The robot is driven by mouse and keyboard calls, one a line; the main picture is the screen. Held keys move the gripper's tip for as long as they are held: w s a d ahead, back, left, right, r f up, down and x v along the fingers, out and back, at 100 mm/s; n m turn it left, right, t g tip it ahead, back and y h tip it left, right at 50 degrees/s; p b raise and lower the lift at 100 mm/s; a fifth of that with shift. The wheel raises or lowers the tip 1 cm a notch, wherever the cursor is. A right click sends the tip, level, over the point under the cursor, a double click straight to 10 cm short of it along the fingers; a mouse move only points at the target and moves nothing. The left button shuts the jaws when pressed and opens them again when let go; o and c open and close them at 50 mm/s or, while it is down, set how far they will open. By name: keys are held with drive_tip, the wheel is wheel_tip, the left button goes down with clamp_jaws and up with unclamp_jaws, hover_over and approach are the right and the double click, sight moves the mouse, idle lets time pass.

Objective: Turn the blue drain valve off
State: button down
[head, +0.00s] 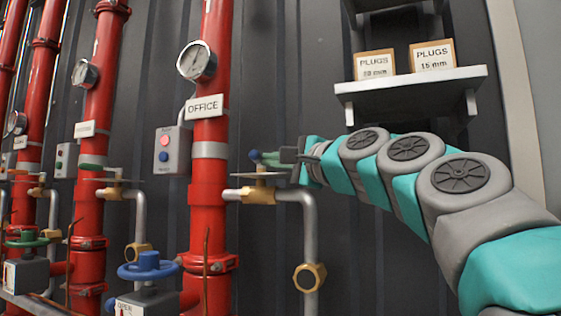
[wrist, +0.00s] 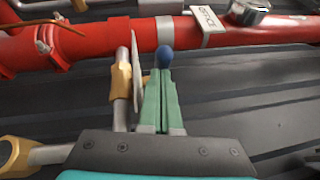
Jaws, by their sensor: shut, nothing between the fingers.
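The drain valve on the OFFICE pipe has a brass body (head: 258,191) on a short side branch. A blue rounded end (head: 254,155) shows just above it, by my fingertips; it looks like part of the valve's handle, but the rest is hidden. In the wrist view this blue end (wrist: 165,57) sits right at the tips of my green fingers. My gripper (head: 272,158) reaches in from the right and is shut, with its fingers together and nothing between them. I cannot tell whether the fingertips touch the blue part. The brass body (wrist: 121,84) lies left of the fingers.
A grey drain pipe (head: 310,235) bends down below my arm. A shelf (head: 412,83) with two PLUGS boxes hangs above.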

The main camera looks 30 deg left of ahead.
drive_tip(key=s+a+m+t+h+p, duration=0.1)
drive_tip(key=s+a+m+t+p, duration=0.1)
drive_tip(key=t, duration=0.1)
drive_tip(key=shift+r+t+h, duration=0.2)
drive_tip(key=shift+t+h, duration=0.1)
drive_tip(key=shift+h, duration=0.1)
drive_tip(key=shift+s+a+f+m+p, duration=0.1)
drive_tip(key=shift+s+a+m+p, duration=0.05)
drive_tip(key=shift+a+p, duration=0.25)
drive_tip(key=shift+s+a+f+m+p, duration=0.15)
drive_tip(key=shift+a+p, duration=0.1)
drive_tip(key=shift+a, duration=0.15)
drive_tip(key=w+b+v, duration=0.1)
drive_tip(key=b+v, duration=0.2)
drive_tip(key=v, duration=1)
drive_tip(key=shift+d+b, duration=0.35)
drive_tip(key=shift+f, duration=0.1)
